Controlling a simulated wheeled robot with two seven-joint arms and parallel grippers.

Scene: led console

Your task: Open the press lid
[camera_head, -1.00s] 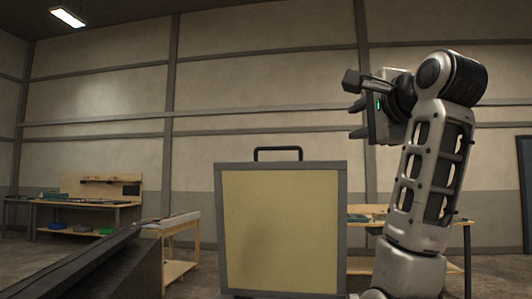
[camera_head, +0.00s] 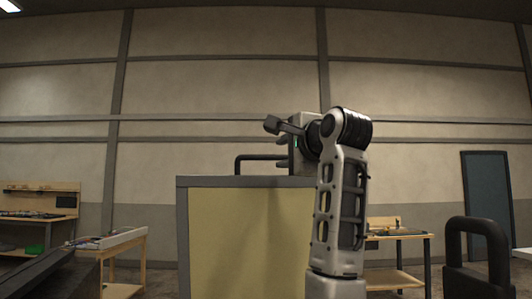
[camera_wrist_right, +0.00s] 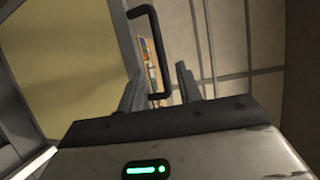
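The press lid (camera_head: 245,235) shows in the head view as a pale yellow panel in a grey frame, standing upright. Its black bar handle (camera_head: 255,157) rises from the top edge. My right gripper (camera_head: 282,155) is beside the right end of this handle, at about its height. In the right wrist view my right gripper (camera_wrist_right: 158,90) has its fingers apart, and the handle (camera_wrist_right: 163,50) shows between and beyond them. Contact cannot be told. The lower edge of the lid is out of the picture. My left gripper is not in view.
A black loop handle (camera_head: 478,240) stands at the lower right. A workbench (camera_head: 400,238) stands behind on the right, and a wooden table (camera_head: 120,240) on the left. A shelved bench (camera_head: 40,200) is at the far left.

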